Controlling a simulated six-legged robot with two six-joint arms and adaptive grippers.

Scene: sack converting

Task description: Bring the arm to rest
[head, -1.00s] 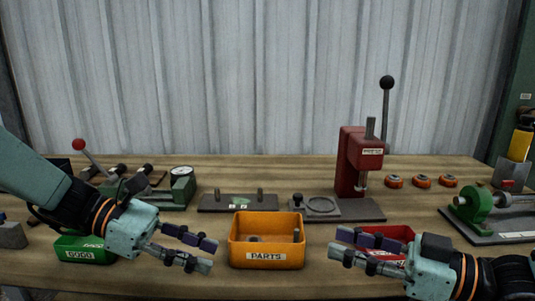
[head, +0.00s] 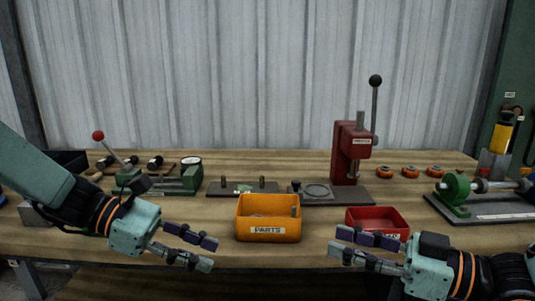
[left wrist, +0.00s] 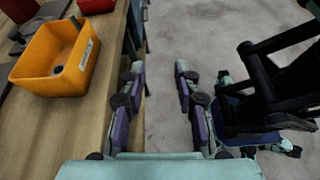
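My left gripper (head: 206,254) is open and empty, its two fingers spread apart. In the left wrist view its fingers (left wrist: 160,68) point along the bench's front edge, over or beside the floor, with nothing between them. My right gripper (head: 336,242) is also open and empty, in front of the red bin (head: 378,216). Neither gripper touches anything that I can see.
The orange PARTS bin (head: 268,231) stands near the front of the wooden bench (head: 300,258), between the grippers. Behind it are a pin plate (head: 243,188) and a red press (head: 351,150). A green fixture (head: 460,190) stands at right.

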